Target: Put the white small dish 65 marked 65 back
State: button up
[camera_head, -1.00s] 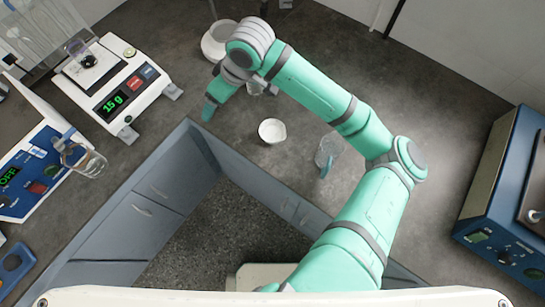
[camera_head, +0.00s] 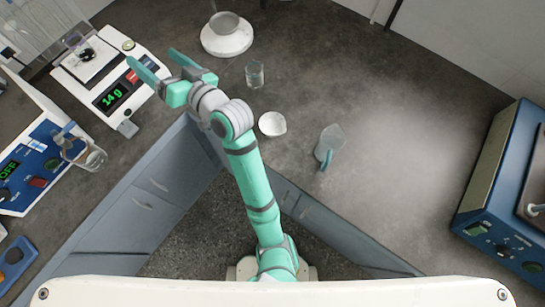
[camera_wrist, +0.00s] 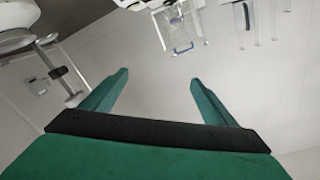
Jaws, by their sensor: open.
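A small white dish (camera_head: 272,124) stands on the dark bench near its front inner edge in the head view. No number can be read on it, so I cannot tell whether it is the one marked 65. My gripper (camera_head: 165,63) is open and empty, left of the dish and apart from it, by the right side of the balance. In the wrist view my open gripper (camera_wrist: 159,77) has nothing between its fingers, and the dish does not show there.
A balance (camera_head: 84,78) reading 14 g carries a small vessel with dark contents. A blue machine (camera_head: 500,190) is at right.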

jog(key=s+d+f+m+t+h, duration=0.5)
jog(key=s+d+f+m+h, duration=0.5)
jog(key=s+d+f, duration=0.55)
jog(key=s+d+f+n+h, duration=0.2)
jog(key=s+d, duration=0.4)
jog(key=s, duration=0.3)
jog(key=s+d+f+n+g+h, duration=0.1)
jog(key=s+d+n, duration=0.3)
jog(key=s, duration=0.6)
jog(key=shift+s+d+f+h, duration=0.15)
jog(key=shift+d+f+h, duration=0.45)
jog(key=shift+d, duration=0.55)
jog(key=shift+f, duration=0.1)
